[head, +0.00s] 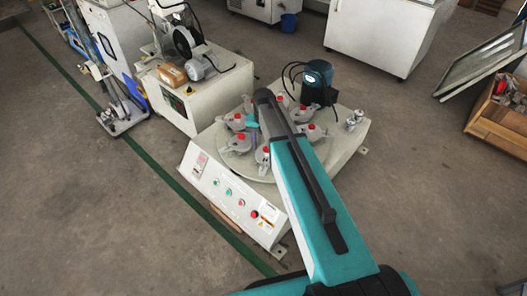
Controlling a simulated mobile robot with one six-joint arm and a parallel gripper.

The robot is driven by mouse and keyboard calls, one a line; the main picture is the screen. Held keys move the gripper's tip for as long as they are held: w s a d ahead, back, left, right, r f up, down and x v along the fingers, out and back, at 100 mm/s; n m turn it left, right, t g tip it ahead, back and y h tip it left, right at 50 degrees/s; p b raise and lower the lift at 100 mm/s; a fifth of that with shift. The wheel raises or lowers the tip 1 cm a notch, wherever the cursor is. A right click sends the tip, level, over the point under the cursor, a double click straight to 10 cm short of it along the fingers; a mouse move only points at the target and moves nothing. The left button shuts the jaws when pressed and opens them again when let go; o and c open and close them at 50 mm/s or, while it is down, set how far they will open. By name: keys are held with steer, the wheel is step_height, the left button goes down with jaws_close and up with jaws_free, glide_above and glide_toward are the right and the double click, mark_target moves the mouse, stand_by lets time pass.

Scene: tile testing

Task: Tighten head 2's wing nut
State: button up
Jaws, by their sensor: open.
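A white machine (197,189) stands in the middle of the head view, with a round turntable (231,160) on top. Several grey heads with red caps sit in a ring on it. One head (240,139) is at the left, one (265,157) at the front, and one (312,132) at the right. I cannot tell which is head 2, and its wing nut is too small to make out. My teal arm reaches over the turntable from the lower right and covers its middle. My gripper's fingers are hidden behind the arm; only a small teal part shows among the left heads.
A dark green motor (318,82) stands at the machine's back, with small metal parts (354,120) at its right corner. A second machine (195,97) with a wheel and a cardboard box (171,75) is close by at left. A wooden crate (497,122) lies far right.

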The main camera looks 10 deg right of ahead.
steer(key=shift+r, duration=1.1)
steer(key=s+f+g+p, duration=0.4)
steer(key=s+f, duration=1.1)
steer(key=s, duration=0.4)
steer(key=s+f+n, duration=0.2)
steer(key=s, duration=0.9)
steer(key=s+f+n+g+p, duration=0.1)
steer(key=s+f+n, duration=0.2)
steer(key=s, duration=0.9)
